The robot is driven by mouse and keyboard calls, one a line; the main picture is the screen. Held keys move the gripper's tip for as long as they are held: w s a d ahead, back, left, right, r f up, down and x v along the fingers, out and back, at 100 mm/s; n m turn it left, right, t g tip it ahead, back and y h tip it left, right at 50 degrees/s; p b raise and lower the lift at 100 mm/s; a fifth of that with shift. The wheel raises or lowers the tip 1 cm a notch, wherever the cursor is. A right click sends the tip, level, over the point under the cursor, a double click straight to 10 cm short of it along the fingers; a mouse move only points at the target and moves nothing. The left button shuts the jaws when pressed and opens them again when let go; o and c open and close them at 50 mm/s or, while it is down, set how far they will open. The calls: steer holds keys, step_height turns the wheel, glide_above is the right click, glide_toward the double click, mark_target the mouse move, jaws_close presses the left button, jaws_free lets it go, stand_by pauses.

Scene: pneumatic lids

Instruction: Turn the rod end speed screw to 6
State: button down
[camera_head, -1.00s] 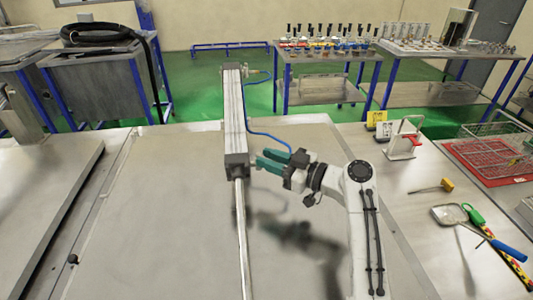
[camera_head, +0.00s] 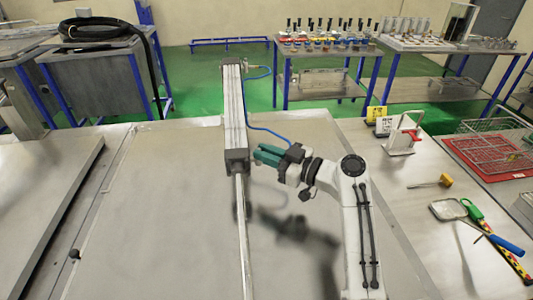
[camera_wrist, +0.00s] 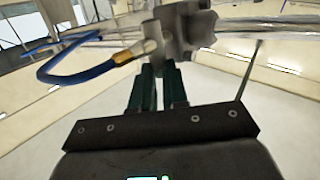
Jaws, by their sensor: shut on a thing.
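The pneumatic cylinder (camera_head: 234,112) is a long grey metal body lying over the table, pointing away from me. Its bare rod (camera_head: 242,225) runs toward me from the near end block (camera_head: 237,161). My gripper (camera_head: 256,155) reaches from the right with its green fingers at the right side of that block. In the wrist view, the fingers (camera_wrist: 157,72) are close together and shut against the grey end block (camera_wrist: 186,32). The speed screw is hidden between the fingertips, and its setting cannot be read.
A blue air hose (camera_head: 268,132) arcs just beyond the gripper; its brass fitting (camera_wrist: 136,50) sits left of the fingers in the wrist view.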

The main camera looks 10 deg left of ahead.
steer(key=shift+s+m+t+h, duration=0.1)
steer(key=shift+m+t+h, duration=0.2)
steer(key=shift+m+t, duration=0.55)
steer(key=c, duration=1.4)
jaws_free()
steer(key=b+v, duration=0.4)
steer(key=v, duration=0.6)
steer(key=shift+s+d, duration=0.25)
steer(key=shift+d, duration=0.05)
steer(key=shift+f, duration=0.1)
